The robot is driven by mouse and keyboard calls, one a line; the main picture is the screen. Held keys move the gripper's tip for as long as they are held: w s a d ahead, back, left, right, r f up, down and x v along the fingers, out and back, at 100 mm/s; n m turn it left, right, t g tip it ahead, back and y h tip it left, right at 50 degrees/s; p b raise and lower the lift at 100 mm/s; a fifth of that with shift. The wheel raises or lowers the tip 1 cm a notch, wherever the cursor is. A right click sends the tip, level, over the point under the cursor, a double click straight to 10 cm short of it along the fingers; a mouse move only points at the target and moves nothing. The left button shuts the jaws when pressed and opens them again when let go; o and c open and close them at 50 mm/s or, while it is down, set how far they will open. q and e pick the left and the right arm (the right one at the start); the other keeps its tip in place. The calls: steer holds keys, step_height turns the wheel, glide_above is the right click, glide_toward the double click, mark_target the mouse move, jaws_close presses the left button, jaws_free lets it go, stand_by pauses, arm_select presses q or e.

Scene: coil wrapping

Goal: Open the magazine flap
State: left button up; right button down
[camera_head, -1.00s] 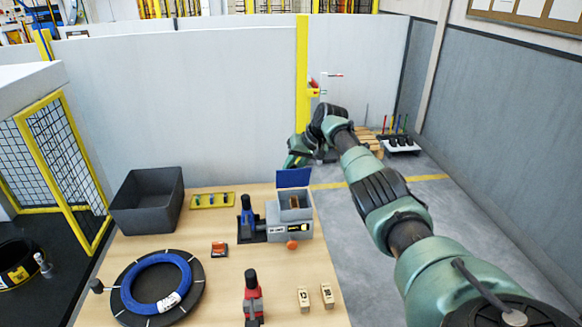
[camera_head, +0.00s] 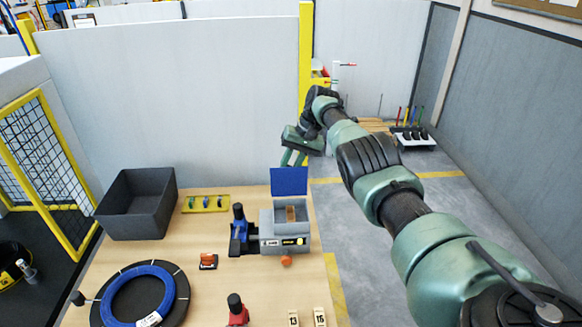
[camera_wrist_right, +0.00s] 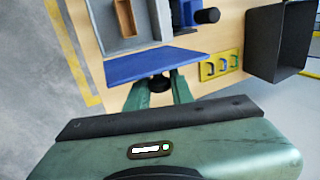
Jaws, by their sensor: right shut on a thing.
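The magazine (camera_head: 268,228) is a grey box with an open top on the table's right part. Its blue flap (camera_head: 289,181) stands raised at the back edge, and the box's inside shows with a brown piece (camera_head: 291,213) in it. My right gripper (camera_head: 293,160) is behind the flap, reaching in from the far side. In the right wrist view its fingers (camera_wrist_right: 158,84) are shut around a small dark knob (camera_wrist_right: 160,84) at the blue flap (camera_wrist_right: 150,64). The fingertips are partly hidden behind the flap in the head view. My left gripper is not in view.
A blue-handled tool (camera_head: 238,230) stands left of the magazine. A dark bin (camera_head: 135,205), a yellow tray (camera_head: 205,204), a blue coil (camera_head: 138,297) on a black disc and a red-and-black tool (camera_head: 237,310) are on the table. Numbered wooden blocks stand at the front right.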

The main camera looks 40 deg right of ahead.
steer(key=c, duration=1.3)
jaws_free()
steer(key=shift+f, duration=0.1)
steer(key=shift+o, duration=0.2)
steer(key=b+v, duration=0.1)
steer(key=v, duration=0.6)
steer(key=shift+r, duration=0.35)
steer(key=shift+d, duration=0.1)
